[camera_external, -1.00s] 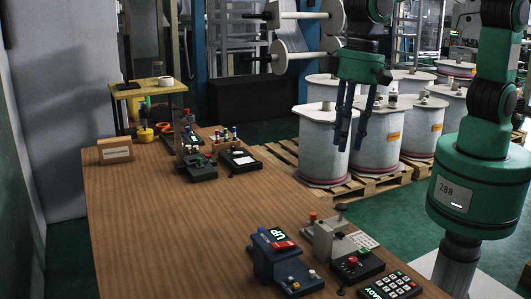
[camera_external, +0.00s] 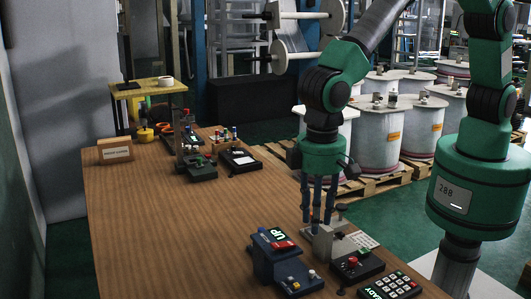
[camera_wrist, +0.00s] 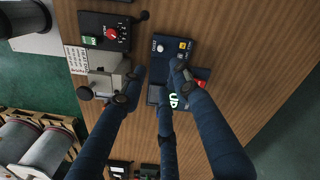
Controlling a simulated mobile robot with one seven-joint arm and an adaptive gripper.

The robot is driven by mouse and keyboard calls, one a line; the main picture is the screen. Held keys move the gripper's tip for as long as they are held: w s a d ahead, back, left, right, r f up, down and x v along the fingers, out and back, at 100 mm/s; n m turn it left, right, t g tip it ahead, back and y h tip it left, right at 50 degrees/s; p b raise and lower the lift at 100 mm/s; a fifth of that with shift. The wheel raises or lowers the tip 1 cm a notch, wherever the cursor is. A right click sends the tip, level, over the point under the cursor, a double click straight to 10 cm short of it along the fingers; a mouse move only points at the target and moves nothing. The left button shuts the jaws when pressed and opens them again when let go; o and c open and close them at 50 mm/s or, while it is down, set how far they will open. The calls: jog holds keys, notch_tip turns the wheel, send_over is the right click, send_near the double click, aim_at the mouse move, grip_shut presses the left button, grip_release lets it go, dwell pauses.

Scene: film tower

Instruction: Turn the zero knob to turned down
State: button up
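The blue device (camera_external: 262,264) stands at the table's near end with a lit green "UP" display (camera_external: 279,236) beside a red part. In the wrist view its blue panel (camera_wrist: 172,28) carries a small pale round knob (camera_wrist: 160,47), with small lettering by it that may read "ZERO". I cannot be sure which control is the zero knob. My gripper (camera_external: 317,220) points down above the grey device and the blue device. Its dark blue fingers are spread and empty in the wrist view (camera_wrist: 152,88). They hide part of the blue device there.
The grey device (camera_external: 322,240) with a dark knob (camera_external: 341,207) stands close on the right. A black box with a red knob (camera_wrist: 111,34) and a keypad (camera_external: 391,286) are nearby. The middle of the wooden table (camera_external: 220,215) is clear. White drums stand behind.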

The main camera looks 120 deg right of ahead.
aim_at(312, 271)
jog(key=shift+w+f, duration=0.1)
jog(key=shift+f, duration=0.2)
jog(key=shift+f, duration=0.15)
notch_tip(312, 271, down, 14)
jog(key=shift+d+r+b, duration=0.15)
jog(key=shift+r+b, duration=0.1)
jog(key=shift+b, duration=1)
grip_shut()
